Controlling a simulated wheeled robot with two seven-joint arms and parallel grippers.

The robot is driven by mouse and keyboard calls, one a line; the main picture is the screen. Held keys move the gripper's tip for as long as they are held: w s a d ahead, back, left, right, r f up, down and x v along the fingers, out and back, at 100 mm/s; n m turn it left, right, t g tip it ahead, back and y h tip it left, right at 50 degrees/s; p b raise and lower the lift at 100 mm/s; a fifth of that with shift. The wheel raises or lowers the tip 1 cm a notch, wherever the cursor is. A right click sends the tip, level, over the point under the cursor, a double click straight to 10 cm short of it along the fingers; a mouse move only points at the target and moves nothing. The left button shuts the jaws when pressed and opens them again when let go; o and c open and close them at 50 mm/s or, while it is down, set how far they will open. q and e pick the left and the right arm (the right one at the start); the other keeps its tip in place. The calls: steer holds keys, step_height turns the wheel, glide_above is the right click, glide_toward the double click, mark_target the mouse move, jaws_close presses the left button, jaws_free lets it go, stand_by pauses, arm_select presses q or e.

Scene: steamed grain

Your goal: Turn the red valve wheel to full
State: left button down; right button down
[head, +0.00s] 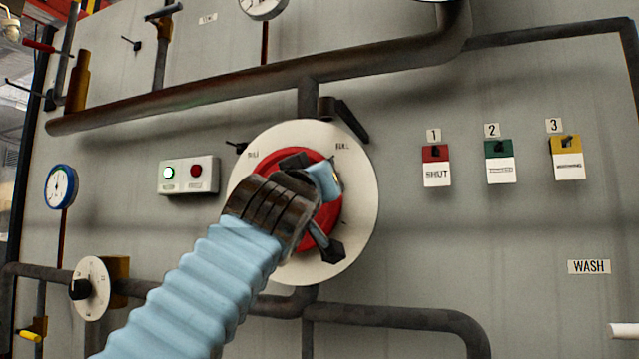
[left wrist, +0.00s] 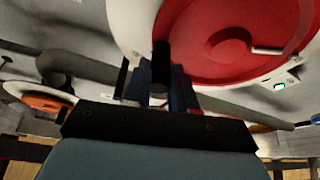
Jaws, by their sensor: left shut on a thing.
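The red valve wheel (head: 331,222) sits on a round white plate (head: 358,205) in the middle of the head view. The plate reads FULL at its upper right; the upper left label is too small to read surely. My left gripper (head: 325,195) is in front of the wheel and hides much of its middle. In the left wrist view the red wheel (left wrist: 225,50) fills the top, and my left gripper (left wrist: 165,95) is shut on a black handle (left wrist: 161,65) at the wheel's edge. My right gripper is not in view.
Thick pipes (head: 250,88) run above and below the plate. A box with a lit green lamp (head: 168,172) and a red one is at left, near a blue gauge (head: 61,186). Tags (head: 436,166) numbered 1 to 3 hang at right.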

arm_select(q)
steer(key=shift+w+a+r+n+y+p, duration=0.15)
steer(key=shift+a+r+n+y+p, duration=0.3)
steer(key=shift+r+n, duration=0.3)
steer(key=shift+w+a+r+n+y+p, duration=0.1)
steer(key=shift+a+r+n+y+p, duration=0.35)
steer(key=shift+r, duration=0.35)
steer(key=c, duration=0.9)
jaws_free()
steer(key=shift+f, duration=0.1)
